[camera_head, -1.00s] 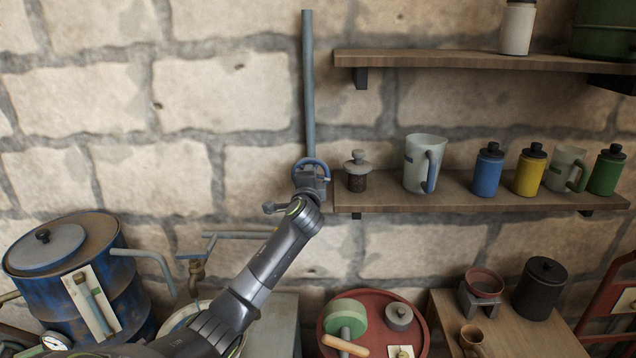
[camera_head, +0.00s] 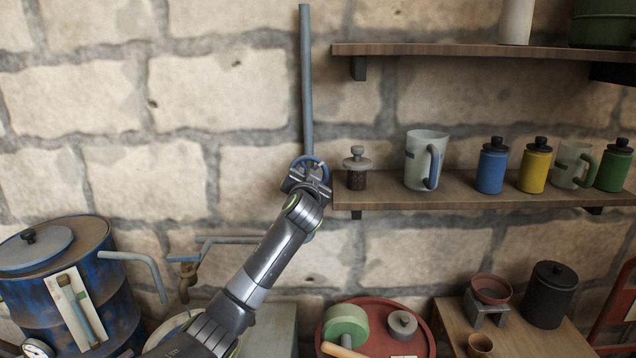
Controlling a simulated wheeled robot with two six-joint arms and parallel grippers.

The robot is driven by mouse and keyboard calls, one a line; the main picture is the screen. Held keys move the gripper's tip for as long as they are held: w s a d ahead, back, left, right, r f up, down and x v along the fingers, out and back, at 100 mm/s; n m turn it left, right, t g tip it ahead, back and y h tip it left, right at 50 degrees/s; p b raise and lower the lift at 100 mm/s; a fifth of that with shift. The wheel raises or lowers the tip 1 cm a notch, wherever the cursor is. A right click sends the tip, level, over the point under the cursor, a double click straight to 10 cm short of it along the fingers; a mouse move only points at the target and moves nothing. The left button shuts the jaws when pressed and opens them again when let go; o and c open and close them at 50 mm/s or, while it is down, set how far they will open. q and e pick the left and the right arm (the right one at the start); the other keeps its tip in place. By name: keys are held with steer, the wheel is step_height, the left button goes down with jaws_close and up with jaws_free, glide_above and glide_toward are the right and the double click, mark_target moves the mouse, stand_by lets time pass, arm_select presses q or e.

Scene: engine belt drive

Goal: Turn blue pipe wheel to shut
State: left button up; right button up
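The blue pipe wheel (camera_head: 310,163) sits on the vertical grey-blue pipe (camera_head: 306,80) on the stone wall, just left of the lower shelf. My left gripper (camera_head: 308,178) is at the wheel and covers its lower part. The upper rim of the wheel shows above the gripper. The fingers overlap the wheel, and I cannot tell whether they are closed on its rim. My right gripper is not in view.
The lower shelf (camera_head: 460,198) with a jar, mugs and coloured canisters begins close right of the wheel. A blue barrel (camera_head: 70,280) and a tap (camera_head: 187,275) stand at lower left. A red round tray (camera_head: 420,340) is below.

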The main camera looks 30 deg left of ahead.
arm_select(q)
steer(key=n+b, duration=0.1)
steer(key=n, duration=0.1)
steer(key=n+b, duration=0.2)
steer(key=n, duration=0.1)
steer(key=shift+r+n+b, duration=0.3)
steer(key=shift+r, duration=0.1)
steer(key=shift+n+b, duration=1.15)
steer(key=shift+n, duration=0.75)
steer(key=shift+r, duration=0.1)
steer(key=o, duration=0.7)
steer(key=shift+s, duration=0.1)
steer(key=shift+f, duration=0.2)
steer(key=shift+d, duration=0.15)
